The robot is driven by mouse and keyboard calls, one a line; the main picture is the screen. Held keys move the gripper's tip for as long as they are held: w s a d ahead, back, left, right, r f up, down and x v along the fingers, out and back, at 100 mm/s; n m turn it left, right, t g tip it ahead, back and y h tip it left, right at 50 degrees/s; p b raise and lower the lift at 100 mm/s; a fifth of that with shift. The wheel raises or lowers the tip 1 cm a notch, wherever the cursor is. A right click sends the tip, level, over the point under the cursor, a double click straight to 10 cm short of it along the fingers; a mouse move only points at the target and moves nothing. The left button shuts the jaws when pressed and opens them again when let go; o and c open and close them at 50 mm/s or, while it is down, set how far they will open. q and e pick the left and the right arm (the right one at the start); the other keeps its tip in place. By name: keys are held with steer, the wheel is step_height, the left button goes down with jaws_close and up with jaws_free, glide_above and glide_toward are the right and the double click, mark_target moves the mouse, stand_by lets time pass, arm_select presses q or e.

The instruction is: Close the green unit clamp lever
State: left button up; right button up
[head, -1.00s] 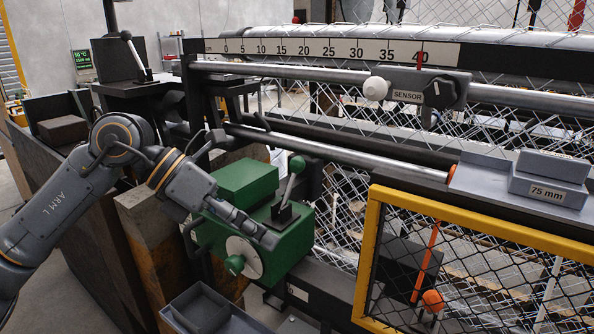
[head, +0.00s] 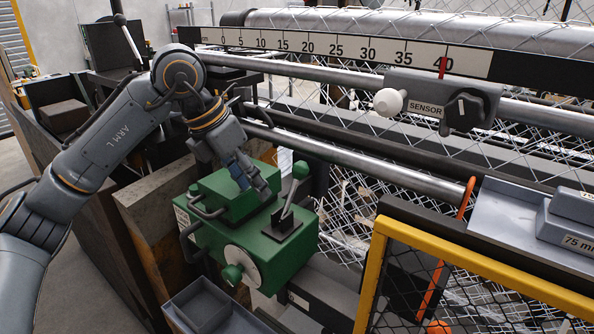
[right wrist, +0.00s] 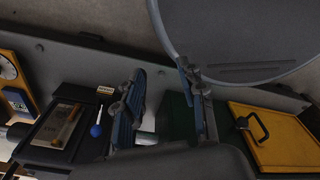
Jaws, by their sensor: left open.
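The green unit (head: 205,238) is a green box with a round pale plate and a green knob on its front. My left gripper (head: 256,188) is open and empty, pointing down over the top of the unit, just left of the lever. In this view I see a small gap between its fingers and the lever. My right gripper (right wrist: 163,80) shows only in the right wrist view, its fingers apart with nothing between them.
A sensor block (head: 440,101) with a white knob sits on the rail behind. A yellow-framed mesh guard (head: 372,268) stands at the right. A grey open bin (head: 198,309) is below the unit. In the right wrist view, a yellow panel with a handle (right wrist: 285,138) is at the right.

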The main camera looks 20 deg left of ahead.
mark_target(294, 177)
arm_select(q)
steer(key=w+d+p, duration=0.2)
steer(key=w+d, duration=0.1)
steer(key=w+d+p, duration=0.1)
steer(key=d, duration=0.1)
steer(key=shift+w+d+r, duration=0.2)
steer(key=shift+w+r, duration=0.15)
steer(key=shift+w, duration=0.05)
steer(key=shift+w+d+f, duration=0.3)
steer(key=shift+w+f, duration=0.05)
steer(key=shift+f, duration=0.15)
steer(key=shift+w+d+f, duration=0.25)
steer(key=shift+w+f, duration=0.1)
steer(key=shift+f, duration=0.15)
steer(key=shift+w+f+p, duration=0.1)
steer(key=shift+f+p, duration=0.2)
steer(key=shift+f, duration=0.35)
arm_select(e)
steer(key=r, duration=0.2)
steer(key=w+r, duration=0.1)
steer(key=r, duration=0.1)
steer(key=shift+w+r, duration=0.1)
steer(key=shift+r, duration=0.1)
arm_select(q)
steer(key=shift+d, duration=0.1)
steer(key=c, duration=0.8)
jaws_close()
arm_select(e)
steer(key=shift+a, duration=0.15)
